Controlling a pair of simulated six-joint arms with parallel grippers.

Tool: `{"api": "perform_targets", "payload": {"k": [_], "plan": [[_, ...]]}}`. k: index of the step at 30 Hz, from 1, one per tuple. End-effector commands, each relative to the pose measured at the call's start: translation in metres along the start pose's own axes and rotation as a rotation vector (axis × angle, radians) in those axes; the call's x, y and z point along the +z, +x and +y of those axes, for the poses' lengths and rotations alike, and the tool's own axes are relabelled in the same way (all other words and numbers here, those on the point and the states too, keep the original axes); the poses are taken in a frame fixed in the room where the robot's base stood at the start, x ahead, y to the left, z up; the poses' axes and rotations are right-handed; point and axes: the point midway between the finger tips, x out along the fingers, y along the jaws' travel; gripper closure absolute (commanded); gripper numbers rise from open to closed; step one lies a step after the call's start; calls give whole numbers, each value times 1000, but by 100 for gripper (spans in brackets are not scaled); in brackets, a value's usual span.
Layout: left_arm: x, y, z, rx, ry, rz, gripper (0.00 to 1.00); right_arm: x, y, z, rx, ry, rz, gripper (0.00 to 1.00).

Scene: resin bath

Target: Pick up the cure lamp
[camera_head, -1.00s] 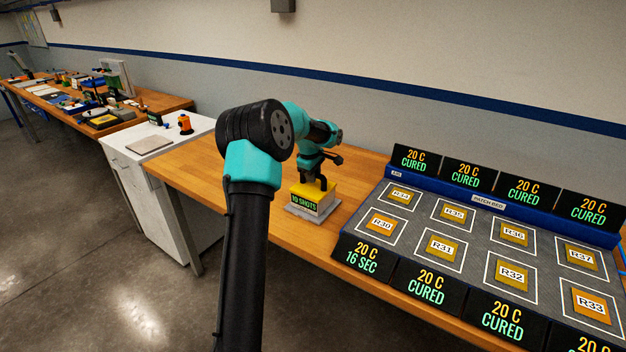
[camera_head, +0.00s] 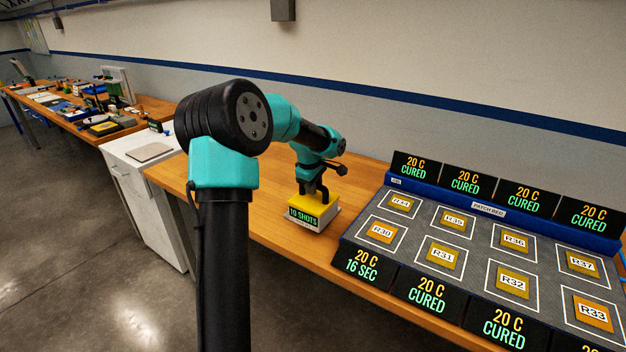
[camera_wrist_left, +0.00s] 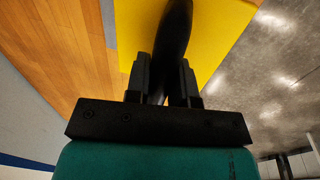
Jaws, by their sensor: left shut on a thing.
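The cure lamp appears to be the yellow box (camera_head: 319,197) with a black screen reading "10 SHOTS" in green. It is upright at the wooden bench, with a pale grey-white part (camera_head: 304,222) under it. My left gripper (camera_head: 318,191) is above the box, shut on its black upright handle. In the left wrist view the two fingers (camera_wrist_left: 164,85) close on the dark handle (camera_wrist_left: 174,38), with the yellow top (camera_wrist_left: 222,30) beyond. I cannot tell whether the box is clear of the bench. My right gripper is not in view.
Right of the lamp is the patch bed (camera_head: 489,210), with several orange patches and timer signs; one front sign (camera_head: 363,262) reads "20 C 16 SEC". A white cabinet (camera_head: 140,165) stands at the left. Bare bench (camera_head: 270,220) lies left of the lamp.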

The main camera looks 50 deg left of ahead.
Motion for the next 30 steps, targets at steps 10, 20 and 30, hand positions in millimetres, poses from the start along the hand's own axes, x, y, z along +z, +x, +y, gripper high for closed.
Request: {"api": "perform_targets", "payload": {"k": [10,20,30], "plan": [[35,-16,-48,2,1,0,100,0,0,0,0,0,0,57],[43,-20,-58,2,0,0,100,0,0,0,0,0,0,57],[43,-19,-58,1,0,0,100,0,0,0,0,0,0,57]]}}
